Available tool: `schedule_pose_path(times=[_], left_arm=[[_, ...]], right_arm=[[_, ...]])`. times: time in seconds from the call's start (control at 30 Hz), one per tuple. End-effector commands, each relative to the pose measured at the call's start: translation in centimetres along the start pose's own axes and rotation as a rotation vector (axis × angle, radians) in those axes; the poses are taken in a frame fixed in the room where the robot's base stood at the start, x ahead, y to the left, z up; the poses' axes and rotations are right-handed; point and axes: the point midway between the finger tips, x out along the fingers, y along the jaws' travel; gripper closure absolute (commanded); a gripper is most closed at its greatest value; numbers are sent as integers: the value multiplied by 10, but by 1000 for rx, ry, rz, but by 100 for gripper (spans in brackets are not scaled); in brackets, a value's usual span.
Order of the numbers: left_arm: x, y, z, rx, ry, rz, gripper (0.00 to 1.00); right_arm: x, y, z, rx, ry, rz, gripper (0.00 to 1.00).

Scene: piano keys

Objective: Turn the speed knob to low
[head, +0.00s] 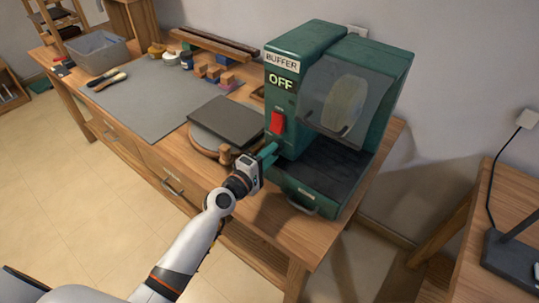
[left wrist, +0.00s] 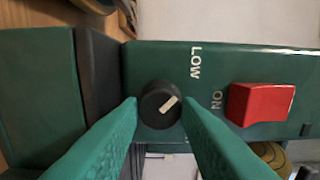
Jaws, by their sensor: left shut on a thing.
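The green buffer machine (head: 312,50) stands at the right end of the workbench. Its black speed knob (left wrist: 160,105) has a white pointer slanting up and right in the left wrist view. The word LOW (left wrist: 195,62) is printed to the knob's upper right. My left gripper (head: 272,152) reaches the machine's front below the red switch (head: 277,123). Its green fingers (left wrist: 160,108) are shut on the knob, one on each side. In the head view the gripper hides the knob. My right gripper is not in view.
The red switch (left wrist: 261,104) sits close to the knob, near the word ON. An OFF sign (head: 282,82) is above it. A dark slab (head: 227,122) lies left of the gripper. A grey mat (head: 150,98) and a grey bin (head: 100,52) are farther left.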

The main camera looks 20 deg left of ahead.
Motion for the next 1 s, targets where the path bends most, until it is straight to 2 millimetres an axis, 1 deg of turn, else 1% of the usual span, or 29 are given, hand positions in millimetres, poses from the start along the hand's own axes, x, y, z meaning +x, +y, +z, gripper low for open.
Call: schedule_pose_path(times=[0.03,0.07,0.1,0.17,0.2,0.47,0.57,0.67,0.9,1.0], left_arm=[[0,0,0,-2,-1,0,92],[0,0,0,-2,-1,0,66],[0,0,0,-2,-1,0,60],[0,0,0,-2,-1,0,50],[0,0,0,-1,-1,0,48],[-1,0,0,0,0,0,48],[-7,1,0,0,0,1,48],[-22,2,0,0,0,2,48],[-74,4,0,2,0,3,48],[-93,4,0,1,0,3,48]], right_arm=[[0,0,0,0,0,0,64],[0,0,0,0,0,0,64],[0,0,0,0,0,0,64],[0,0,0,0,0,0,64],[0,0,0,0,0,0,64],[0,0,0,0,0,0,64],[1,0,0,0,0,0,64],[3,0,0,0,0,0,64],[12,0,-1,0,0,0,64],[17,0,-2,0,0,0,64]])
